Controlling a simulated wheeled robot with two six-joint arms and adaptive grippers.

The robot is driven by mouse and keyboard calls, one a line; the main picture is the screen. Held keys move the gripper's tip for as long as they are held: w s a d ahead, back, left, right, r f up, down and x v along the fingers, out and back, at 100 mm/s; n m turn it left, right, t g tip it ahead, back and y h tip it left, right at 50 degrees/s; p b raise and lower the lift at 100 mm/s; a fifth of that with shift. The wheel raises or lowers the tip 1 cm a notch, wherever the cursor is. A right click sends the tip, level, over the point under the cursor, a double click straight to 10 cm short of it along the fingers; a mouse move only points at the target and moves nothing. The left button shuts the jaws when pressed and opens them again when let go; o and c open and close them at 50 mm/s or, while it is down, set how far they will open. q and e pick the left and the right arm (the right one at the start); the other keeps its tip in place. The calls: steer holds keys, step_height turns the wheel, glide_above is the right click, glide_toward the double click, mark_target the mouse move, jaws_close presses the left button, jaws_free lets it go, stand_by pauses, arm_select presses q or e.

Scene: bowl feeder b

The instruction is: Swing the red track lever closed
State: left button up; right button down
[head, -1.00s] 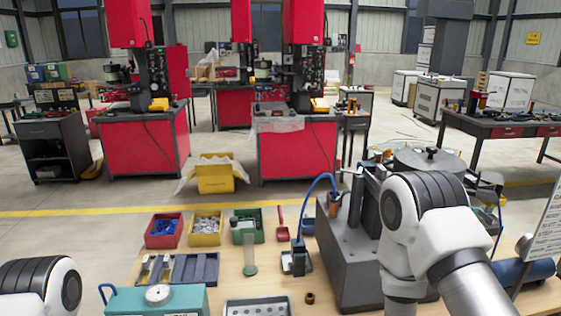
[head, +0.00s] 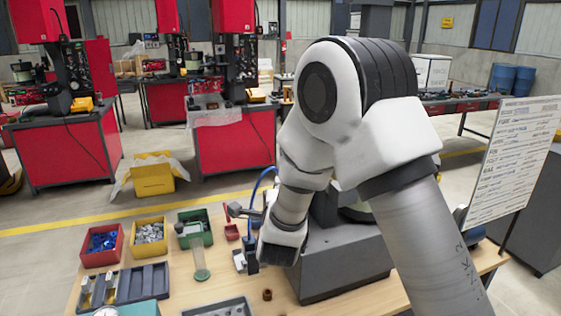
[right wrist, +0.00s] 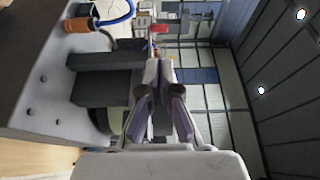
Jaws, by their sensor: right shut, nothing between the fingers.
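My right gripper (right wrist: 158,65) is shut and empty, its fingertips together in the right wrist view. It is level with and beside the dark blocks on top of the grey feeder base (right wrist: 42,85). A small red part (right wrist: 158,29) shows just beyond the fingertips; I cannot tell surely whether it is the track lever or whether it touches them. In the head view my right arm covers much of the feeder, whose grey base (head: 340,265) shows below it. My left gripper is out of view.
Left of the feeder, the table holds a red bin (head: 102,245), a yellow bin (head: 150,236), a green bin (head: 195,228) and a dark divided tray (head: 124,287). A blue hose (right wrist: 122,17) runs to an orange fitting (right wrist: 78,25). A sign board (head: 513,165) stands at right.

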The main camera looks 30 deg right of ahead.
steer(key=p+x, duration=0.6)
steer(key=x, duration=0.7)
steer(key=shift+d, duration=0.2)
steer(key=shift+w, duration=0.1)
steer(key=shift+w+m+g+h, duration=0.15)
steer(key=shift+m+g+h, duration=0.15)
steer(key=shift+m, duration=0.1)
